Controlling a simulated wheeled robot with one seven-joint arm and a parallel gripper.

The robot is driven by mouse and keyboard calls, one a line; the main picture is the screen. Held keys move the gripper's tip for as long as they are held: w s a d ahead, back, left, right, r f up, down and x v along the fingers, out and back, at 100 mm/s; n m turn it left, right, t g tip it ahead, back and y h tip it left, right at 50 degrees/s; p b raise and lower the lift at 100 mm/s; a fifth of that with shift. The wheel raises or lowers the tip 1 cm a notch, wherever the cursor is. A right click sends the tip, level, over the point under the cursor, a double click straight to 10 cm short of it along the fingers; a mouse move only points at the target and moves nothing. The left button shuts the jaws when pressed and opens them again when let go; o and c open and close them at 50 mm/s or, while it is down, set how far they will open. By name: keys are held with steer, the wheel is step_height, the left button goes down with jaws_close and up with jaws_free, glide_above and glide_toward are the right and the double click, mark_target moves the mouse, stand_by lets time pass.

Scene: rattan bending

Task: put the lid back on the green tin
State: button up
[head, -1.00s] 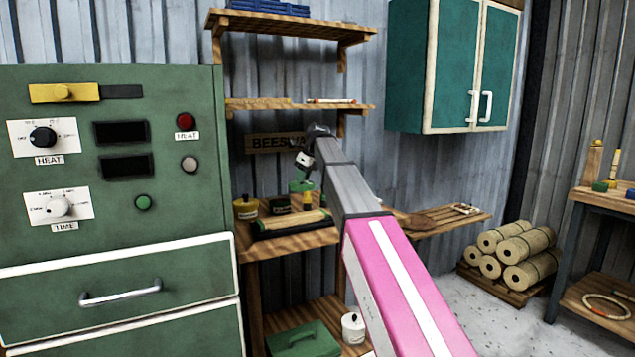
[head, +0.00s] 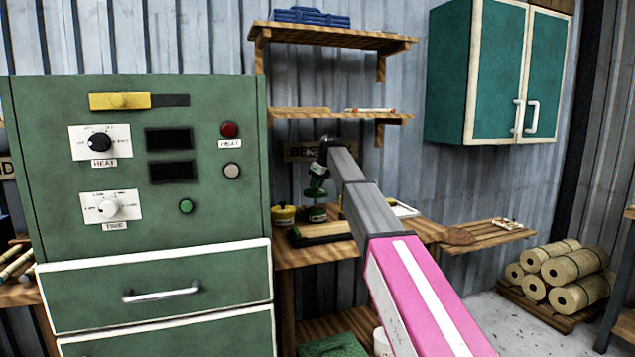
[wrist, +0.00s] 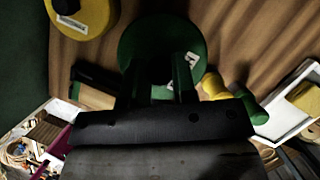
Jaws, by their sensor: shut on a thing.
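My gripper (head: 316,190) points down over the workbench and is shut on a green lid (head: 314,194). The green tin (head: 316,214) stands upright on the bench just below it, beside a yellow tin (head: 284,214) on its left. In the head view the lid appears a little above the tin. In the wrist view a round green top (wrist: 150,35) lies beyond my fingers, with a pale label at its edge. The gripper body hides its near side, so I cannot tell how well lid and tin line up.
A dark block with a wooden strip (head: 322,235) lies on the bench in front of the tins. A white tray (head: 403,209) lies to the right. The green cabinet (head: 150,225) stands close on the left, and a shelf (head: 335,113) hangs above.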

mark_target(318, 191)
steer(key=shift+f, duration=2.35)
steer(key=shift+f, duration=0.15)
stand_by(0.4)
steer(key=o, duration=1.5)
steer(key=shift+c, duration=0.2)
steer(key=shift+r, duration=3.5)
jaws_close()
